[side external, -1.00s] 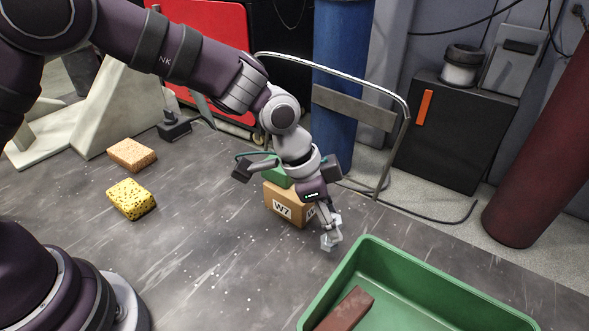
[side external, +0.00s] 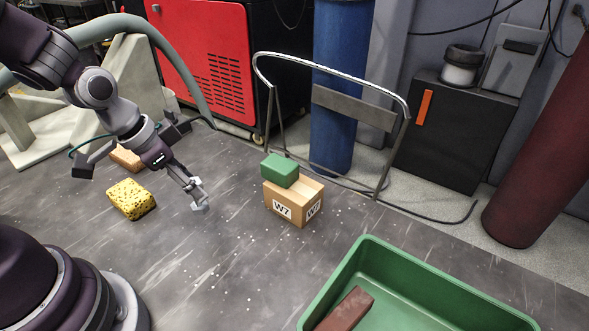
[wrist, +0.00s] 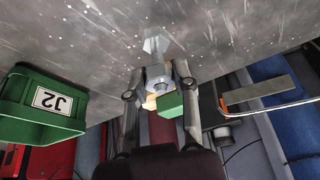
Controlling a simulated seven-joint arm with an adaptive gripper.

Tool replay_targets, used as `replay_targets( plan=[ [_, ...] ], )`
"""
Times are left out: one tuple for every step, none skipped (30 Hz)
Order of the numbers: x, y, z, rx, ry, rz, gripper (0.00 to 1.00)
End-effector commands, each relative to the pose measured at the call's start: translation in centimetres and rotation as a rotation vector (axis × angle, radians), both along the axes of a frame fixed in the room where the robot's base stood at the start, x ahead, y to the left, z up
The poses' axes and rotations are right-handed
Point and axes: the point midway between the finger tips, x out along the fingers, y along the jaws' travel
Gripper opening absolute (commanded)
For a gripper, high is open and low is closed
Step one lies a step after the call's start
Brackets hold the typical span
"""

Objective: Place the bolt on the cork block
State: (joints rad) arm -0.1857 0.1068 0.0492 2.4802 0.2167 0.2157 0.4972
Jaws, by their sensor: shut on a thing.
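My gripper (side external: 194,187) is shut on a grey metal bolt (side external: 200,205) and holds it above the floor, right of the yellow block. In the wrist view the bolt (wrist: 155,46) sticks out from between the fingers (wrist: 157,76), its wide end away from my palm. The tan-orange block (side external: 127,158), which looks like the cork block, lies at the left behind my gripper and is partly hidden by it. My gripper is apart from it. I cannot see the cork block clearly in the wrist view.
A yellow, dark-spotted block (side external: 131,199) lies in front of the tan one. A cardboard box (side external: 294,208) marked W7 carries a green block (side external: 279,170). A green tray (side external: 345,270) holds a brown bar (side external: 344,309). The wrist view shows a green J2 bin (wrist: 40,125). The middle floor is clear.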

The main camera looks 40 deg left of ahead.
Motion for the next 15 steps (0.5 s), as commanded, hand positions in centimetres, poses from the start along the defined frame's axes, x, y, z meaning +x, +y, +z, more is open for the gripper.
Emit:
replay_targets(
  plan=[
    [-0.1, 2.6, 0.3, 0.000, -0.002, 0.121, 0.00],
    [-0.3, 4.2, 0.5, 0.001, -0.001, 0.196, 0.00],
    [-0.7, 6.3, 0.7, 0.001, -0.003, 0.296, 0.00],
    [-1.2, 7.8, 0.9, 0.000, -0.003, 0.370, 0.00],
    [-1.7, 9.2, 1.1, 0.000, -0.003, 0.442, 0.00],
    [-2.6, 10.9, 1.3, -0.001, -0.003, 0.530, 0.00],
    [-3.2, 12.0, 1.4, -0.003, -0.003, 0.592, 0.00],
    [-3.9, 13.0, 1.5, -0.003, -0.003, 0.647, 0.00],
    [-4.6, 14.2, 1.7, -0.003, -0.004, 0.711, 0.00],
    [-5.2, 14.8, 1.8, -0.004, -0.004, 0.752, 0.00],
    [-5.7, 15.4, 1.9, -0.005, -0.004, 0.786, 0.00],
    [-6.2, 15.9, 2.0, -0.006, -0.004, 0.822, 0.00],
    [-6.5, 16.3, 2.0, -0.005, -0.004, 0.842, 0.00],
    [-6.6, 16.6, 2.0, -0.005, -0.004, 0.857, 0.00],
    [-6.6, 17.0, 2.0, -0.005, -0.003, 0.869, 0.00]
  ],
)
